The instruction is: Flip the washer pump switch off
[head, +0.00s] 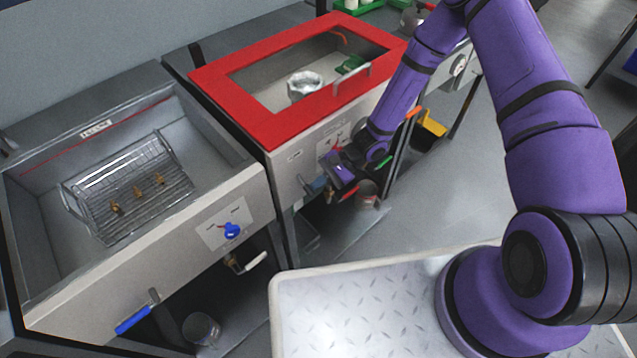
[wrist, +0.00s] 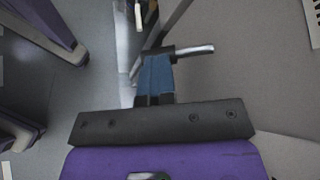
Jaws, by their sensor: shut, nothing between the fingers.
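A grey cabinet with a red-framed window lid (head: 222,82) stands in the middle of the head view. Its front carries a pale switch plate (head: 331,140) with small dark and red marks. My wrist partly covers the plate's lower side, so I cannot tell the switch's position. My gripper (head: 315,187) is below the plate, close to the cabinet front. In the wrist view its blue fingers (wrist: 155,72) are together and empty. A shiny metal lever (wrist: 195,50) shows at the fingertips; contact is unclear.
An open basin (head: 80,295) at left has a blue knob (head: 231,230) on its front plate and a wire basket (head: 130,190) inside. A blue-handled valve (head: 135,315) juts out below. A yellow bin (head: 430,130) stands right of the cabinet. Open floor lies to the right.

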